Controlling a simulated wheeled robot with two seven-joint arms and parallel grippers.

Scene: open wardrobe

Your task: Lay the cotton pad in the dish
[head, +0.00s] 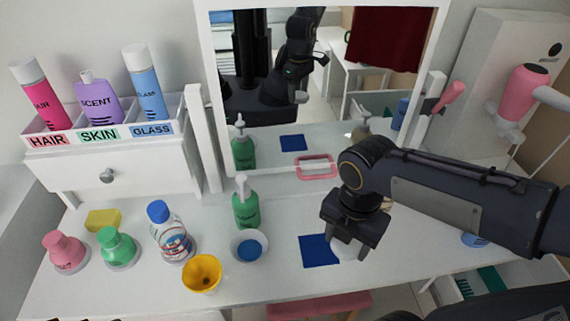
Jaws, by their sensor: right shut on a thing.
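My right gripper (349,240) points down over the right part of the tabletop. It is shut on a white rounded thing (345,252), which looks like the cotton pad and is partly hidden by the fingers. The white thing overlaps the right edge of a blue square mat (315,250) in the picture; I cannot tell whether it touches it. A small white dish (235,240) with a blue round inside stands left of the mat, in front of the green pump bottle. My left gripper is not in view.
The green pump bottle (246,207) stands close behind the dish. A clear bottle with a blue cap (171,235), green (118,248) and pink (64,252) bottles and a yellow sponge (103,219) are at left. A mirror (300,105) stands behind. The tabletop between dish and mat is clear.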

